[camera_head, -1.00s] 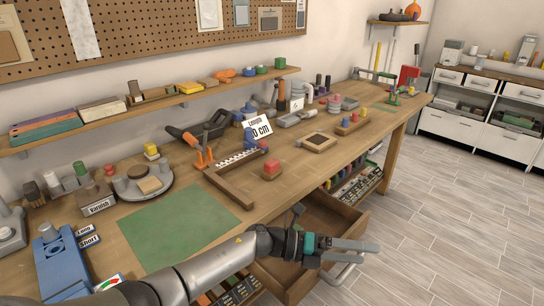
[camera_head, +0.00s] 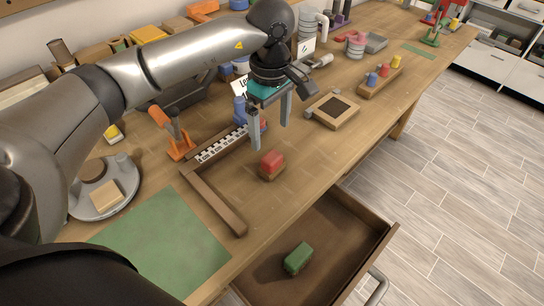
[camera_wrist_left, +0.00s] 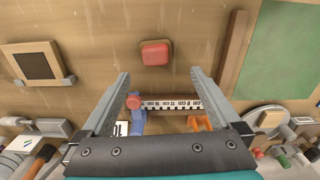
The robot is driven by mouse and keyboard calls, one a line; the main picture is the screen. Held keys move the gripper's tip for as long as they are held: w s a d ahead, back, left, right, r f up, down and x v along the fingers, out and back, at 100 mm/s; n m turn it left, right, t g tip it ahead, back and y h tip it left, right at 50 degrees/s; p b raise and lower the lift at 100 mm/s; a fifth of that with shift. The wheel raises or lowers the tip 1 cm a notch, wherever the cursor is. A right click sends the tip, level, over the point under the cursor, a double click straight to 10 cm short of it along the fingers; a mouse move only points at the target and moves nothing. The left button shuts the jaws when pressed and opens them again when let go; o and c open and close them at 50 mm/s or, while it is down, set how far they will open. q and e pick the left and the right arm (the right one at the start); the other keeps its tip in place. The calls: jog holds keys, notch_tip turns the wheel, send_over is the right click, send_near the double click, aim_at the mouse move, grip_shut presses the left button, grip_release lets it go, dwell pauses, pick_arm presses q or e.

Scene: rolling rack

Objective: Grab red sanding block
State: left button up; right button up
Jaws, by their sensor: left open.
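The red sanding block (camera_head: 271,164) has a red top on a brown base. It sits on the wooden workbench near its front edge, to the right of an L-shaped wooden frame. It also shows in the left wrist view (camera_wrist_left: 155,54), above and beyond the fingertips. My left gripper (camera_head: 270,127) is open, fingers pointing down, above the bench and behind the block. In the left wrist view the gripper (camera_wrist_left: 161,80) has nothing between its fingers at block height. My right gripper is not in view.
An open drawer (camera_head: 357,215) below the bench edge holds a green block (camera_head: 298,258). A green mat (camera_head: 165,243) lies at left. A wooden square with a dark centre (camera_head: 335,110) and a peg board (camera_head: 379,78) stand to the right. An orange holder (camera_head: 178,137) stands behind the frame.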

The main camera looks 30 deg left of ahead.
aim_at(272, 156)
pick_arm(q)
notch_tip(272, 156, down, 6)
jog(key=shift+f, duration=0.1)
jog(key=shift+w+a+f, duration=0.1)
jog(key=shift+w+f, duration=0.05)
jog(key=shift+f, duration=0.7)
jog(key=shift+w+d+f, duration=0.1)
jog(key=shift+w+f, duration=0.1)
jog(key=shift+f, duration=0.65)
jog(key=shift+w+a+f, duration=0.1)
jog(key=shift+w+f, duration=0.05)
jog(key=shift+f, duration=0.7)
jog(key=c, duration=1.5)
jog(key=shift+r, duration=0.15)
